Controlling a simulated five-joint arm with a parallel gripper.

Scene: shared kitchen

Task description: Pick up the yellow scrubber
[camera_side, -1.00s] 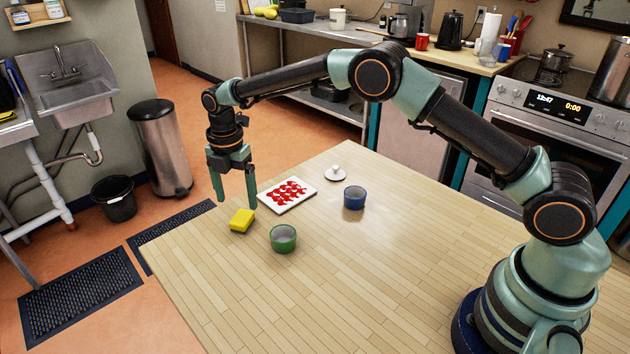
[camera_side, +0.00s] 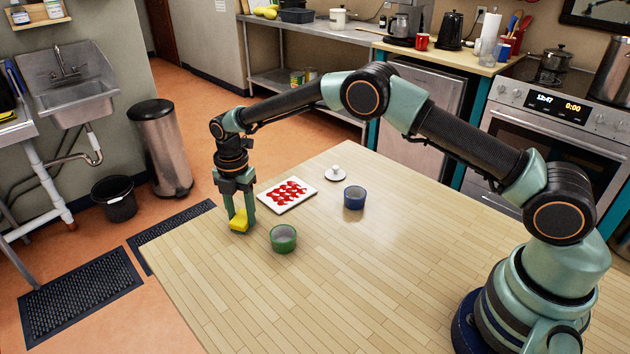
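The yellow scrubber (camera_side: 239,221) is a small block at the far left part of the wooden table. My gripper (camera_side: 240,222) points straight down over it, with one green finger on each side. The fingers are close against the scrubber's sides and look shut on it. The fingers hide part of its sides. The scrubber appears to rest on the table; I see no clear gap under it.
A green bowl (camera_side: 283,240) stands just right of the scrubber. A white tray with red pieces (camera_side: 300,204) lies behind it. A blue bowl (camera_side: 354,199) and a white lid (camera_side: 335,175) are farther right. The wooden table (camera_side: 350,290) is clear in front.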

